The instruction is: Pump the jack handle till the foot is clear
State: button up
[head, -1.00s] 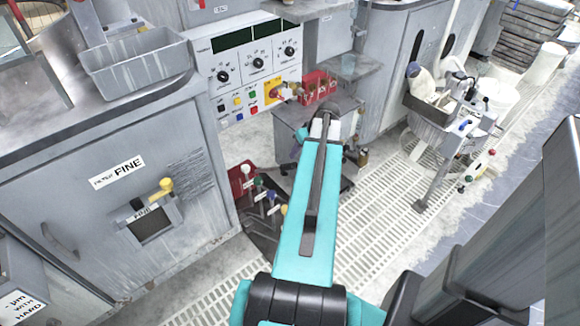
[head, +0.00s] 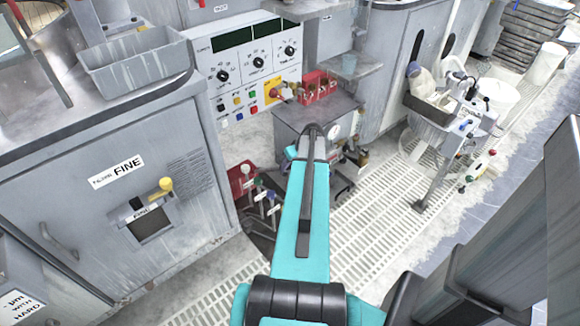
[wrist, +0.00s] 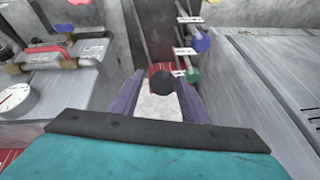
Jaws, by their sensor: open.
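My gripper (wrist: 159,75) shows in the wrist view with its two purple-grey fingers spread. A dark round knob (wrist: 163,82) shows between the fingers, with a pale surface below it. I cannot tell if this is the end of the jack handle, and no grip on it is visible. A red part (wrist: 154,69) lies just behind it. In the head view my arm hides the gripper. A red piece (head: 240,176) stands on the floor beside levers with coloured knobs (head: 259,195). The jack's foot cannot be made out.
A blue knob (wrist: 201,42) and a green knob (wrist: 193,75) are close to the right finger in the wrist view. A gauge (wrist: 15,98) and red-handled valve (wrist: 42,49) are at left. The grey cabinet (head: 110,220) stands left; white floor grating (head: 375,225) lies open at right.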

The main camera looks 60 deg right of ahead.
jog(key=shift+w+f, duration=0.2)
jog(key=shift+f, duration=0.35)
